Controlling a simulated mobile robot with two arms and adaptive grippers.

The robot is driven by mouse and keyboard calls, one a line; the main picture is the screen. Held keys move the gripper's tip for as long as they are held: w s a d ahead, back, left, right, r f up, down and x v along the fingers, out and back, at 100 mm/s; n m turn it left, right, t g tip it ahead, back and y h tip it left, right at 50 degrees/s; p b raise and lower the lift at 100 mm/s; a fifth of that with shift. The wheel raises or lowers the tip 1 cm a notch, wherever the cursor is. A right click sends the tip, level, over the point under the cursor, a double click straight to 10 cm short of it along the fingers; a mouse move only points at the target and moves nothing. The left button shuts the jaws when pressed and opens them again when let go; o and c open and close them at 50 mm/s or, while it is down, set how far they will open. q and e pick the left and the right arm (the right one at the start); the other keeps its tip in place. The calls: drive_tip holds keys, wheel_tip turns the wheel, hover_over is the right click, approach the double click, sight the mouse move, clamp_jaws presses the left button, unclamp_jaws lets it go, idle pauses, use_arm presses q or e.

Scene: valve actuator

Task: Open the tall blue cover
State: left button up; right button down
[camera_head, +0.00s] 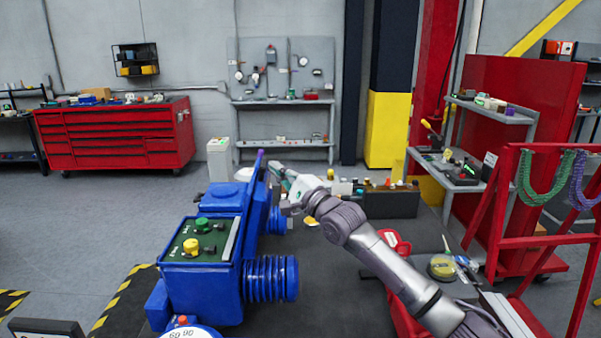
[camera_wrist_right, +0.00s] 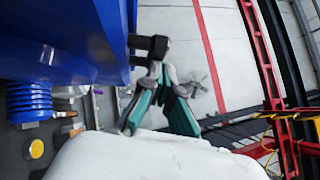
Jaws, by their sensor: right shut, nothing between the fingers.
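The blue valve actuator (camera_head: 210,285) stands left of centre in the head view, with a green panel carrying a green knob and a yellow knob on its top. The tall blue cover (camera_head: 252,215) is seen nearly edge-on, upright along the right side of that panel. In the right wrist view a large blue surface (camera_wrist_right: 70,40), likely this cover, fills the upper left. A black block (camera_wrist_right: 148,46) sticks out from its edge. My right gripper (camera_head: 277,170) is shut and empty just right of the cover. Its teal fingers (camera_wrist_right: 163,72) end close to the black block; contact is unclear.
A blue ribbed cylinder (camera_head: 271,279) juts right from the actuator. A dark bench (camera_head: 390,203) with small items lies behind my right arm. A red cart frame (camera_head: 540,240) stands at the right. A red tool cabinet (camera_head: 115,138) is far back left, with open floor before it.

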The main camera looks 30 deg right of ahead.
sight(266, 166)
drive_tip(key=shift+w+a+r, duration=0.25)
drive_tip(key=shift+a, duration=0.2)
drive_tip(key=shift+w+a+r, duration=0.2)
drive_tip(key=shift+a+r, duration=0.05)
drive_tip(key=shift+a, duration=0.15)
drive_tip(key=shift+s+a+r, duration=0.1)
drive_tip(key=shift+a+r, duration=0.05)
drive_tip(key=shift+a, duration=0.4)
drive_tip(key=shift+s+a+r, duration=0.1)
drive_tip(key=shift+a+r, duration=0.05)
drive_tip(key=shift+a, duration=0.35)
drive_tip(key=shift+d+f, duration=0.1)
drive_tip(key=shift+d, duration=0.15)
drive_tip(key=shift+w+d, duration=0.1)
drive_tip(key=shift+d, duration=0.15)
drive_tip(key=shift+d+r, duration=0.15)
drive_tip(key=shift+r, duration=0.1)
drive_tip(key=r, duration=0.5)
drive_tip(key=a+r, duration=0.1)
drive_tip(key=r, duration=0.2)
drive_tip(key=shift+r, duration=0.3)
use_arm(q)
drive_tip(key=shift+s+a+r, duration=0.1)
drive_tip(key=shift+a+r, duration=0.15)
drive_tip(key=shift+r, duration=0.2)
use_arm(e)
drive_tip(key=shift+d+r, duration=0.1)
drive_tip(key=shift+r, duration=0.35)
